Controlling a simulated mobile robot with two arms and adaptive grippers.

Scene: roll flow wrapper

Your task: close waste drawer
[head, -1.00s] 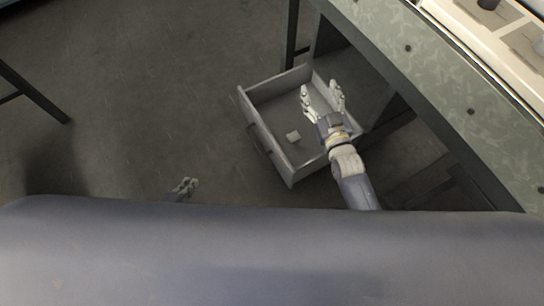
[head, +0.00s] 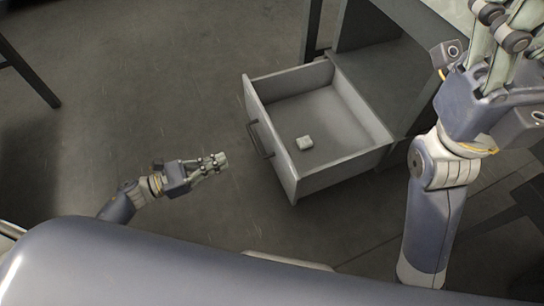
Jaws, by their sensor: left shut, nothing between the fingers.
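The waste drawer (head: 334,177) is a grey open-topped box, pulled out of the grey cabinet under the table. Its front panel (head: 271,141) faces left and carries a dark bar handle (head: 258,140). A small pale block (head: 304,143) lies on the drawer floor. My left gripper (head: 221,161) is shut and empty, left of the front panel and apart from the handle in the picture. My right gripper (head: 518,22) is large at the upper right, raised near the camera; its fingers run toward the frame edge and their tips are not clear.
The grey cabinet (head: 385,75) stands behind the drawer, with a table edge (head: 452,12) above. A dark table leg (head: 28,72) is at the upper left. The floor (head: 170,90) left of the drawer is clear.

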